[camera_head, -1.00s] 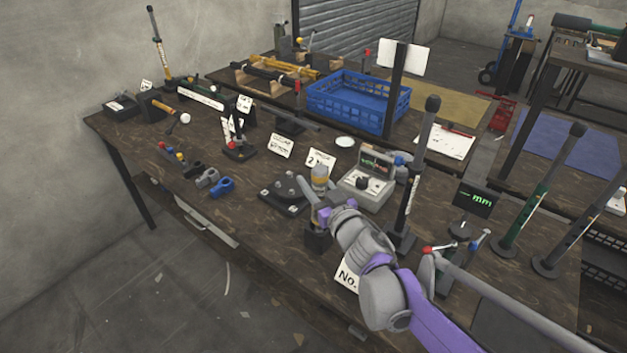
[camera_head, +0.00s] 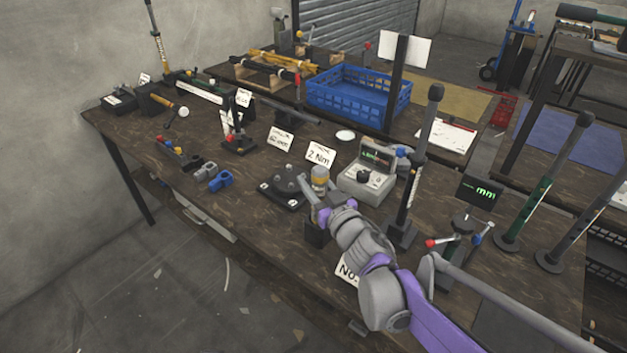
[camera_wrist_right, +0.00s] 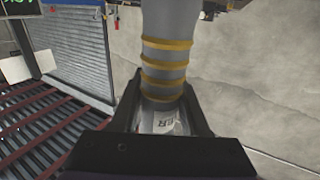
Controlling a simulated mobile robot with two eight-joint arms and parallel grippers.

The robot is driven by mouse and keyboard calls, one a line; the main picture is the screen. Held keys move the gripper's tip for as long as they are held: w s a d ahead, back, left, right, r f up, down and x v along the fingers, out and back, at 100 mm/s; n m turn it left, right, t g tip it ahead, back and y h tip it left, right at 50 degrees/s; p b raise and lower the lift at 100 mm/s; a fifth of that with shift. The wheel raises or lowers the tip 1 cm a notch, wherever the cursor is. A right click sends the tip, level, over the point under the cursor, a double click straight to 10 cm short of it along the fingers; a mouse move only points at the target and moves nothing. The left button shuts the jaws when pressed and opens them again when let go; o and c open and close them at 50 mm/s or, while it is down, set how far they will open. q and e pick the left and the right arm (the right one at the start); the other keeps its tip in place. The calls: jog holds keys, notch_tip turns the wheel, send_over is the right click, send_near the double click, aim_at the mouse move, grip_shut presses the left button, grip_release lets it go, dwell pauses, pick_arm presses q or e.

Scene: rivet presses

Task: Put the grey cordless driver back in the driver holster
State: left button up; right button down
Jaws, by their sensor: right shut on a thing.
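The grey driver (camera_head: 320,178), with yellow-orange bands, stands roughly upright in my right gripper (camera_head: 324,212). In the right wrist view its grey, yellow-ringed body (camera_wrist_right: 166,60) rises between the two dark fingers of the right gripper (camera_wrist_right: 163,118). The gripper is shut on it. A dark open-topped box (camera_head: 316,234), which looks like the driver holster, is directly below the gripper near the table's front edge. The gripper hides the driver's lower end, so I cannot tell how deep it sits in the box. My left gripper is not in view.
A grey meter box (camera_head: 367,180) and a tall black post (camera_head: 416,165) stand to the right. A "No." card (camera_head: 347,270) is in front. A blue crate (camera_head: 358,98) is farther back.

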jog(key=shift+c, duration=1.6)
grip_release()
jog(key=shift+s, duration=0.15)
jog(key=v, duration=1)
jog(key=shift+s+d, duration=0.2)
jog(key=shift+s, duration=0.05)
